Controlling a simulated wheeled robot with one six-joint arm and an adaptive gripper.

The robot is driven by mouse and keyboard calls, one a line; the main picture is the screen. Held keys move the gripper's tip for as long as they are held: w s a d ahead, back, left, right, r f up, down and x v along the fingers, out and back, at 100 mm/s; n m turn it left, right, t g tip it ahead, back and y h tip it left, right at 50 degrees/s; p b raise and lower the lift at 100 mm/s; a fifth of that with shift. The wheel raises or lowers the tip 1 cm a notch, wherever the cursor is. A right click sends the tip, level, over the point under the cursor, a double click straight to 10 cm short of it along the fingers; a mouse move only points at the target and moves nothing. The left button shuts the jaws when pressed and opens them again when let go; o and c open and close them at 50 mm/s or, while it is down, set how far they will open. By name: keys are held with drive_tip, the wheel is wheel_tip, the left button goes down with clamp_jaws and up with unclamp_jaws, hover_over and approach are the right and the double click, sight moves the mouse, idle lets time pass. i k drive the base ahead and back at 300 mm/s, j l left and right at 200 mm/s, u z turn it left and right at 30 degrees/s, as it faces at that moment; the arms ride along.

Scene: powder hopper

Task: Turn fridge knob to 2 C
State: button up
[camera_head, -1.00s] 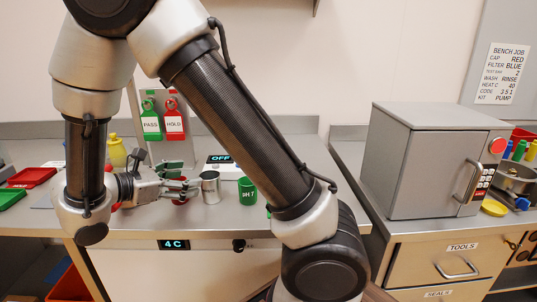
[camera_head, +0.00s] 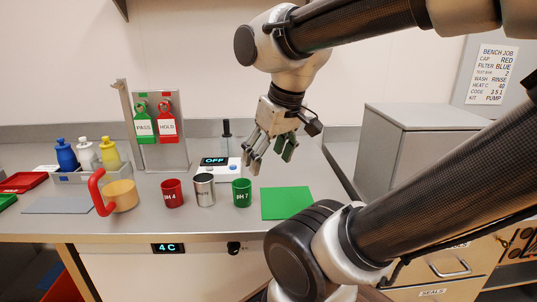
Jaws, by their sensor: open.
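The fridge knob (camera_head: 234,248) is a small black knob on the white fridge front (camera_head: 130,272) under the bench edge. The fridge display (camera_head: 168,248), left of the knob, reads 4 C. My gripper (camera_head: 268,160) is open and empty, pointing down above the back of the bench. It is well above and behind the knob, touching nothing that I can see. My lower arm stands just right of the knob and hides the bench front there.
On the bench stand a red pH 4 cup (camera_head: 172,194), a metal cup (camera_head: 204,190), a green pH 7 cup (camera_head: 242,193), a green mat (camera_head: 288,203) and a beige container with a red handle (camera_head: 122,195). A grey oven (camera_head: 400,150) stands right.

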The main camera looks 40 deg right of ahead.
sight(233, 247)
drive_tip(key=k+l+z, duration=0.25)
drive_tip(key=k, duration=0.15)
drive_tip(key=k+l+z, duration=0.2)
drive_tip(key=k+l, duration=0.15)
drive_tip(key=k, duration=0.05)
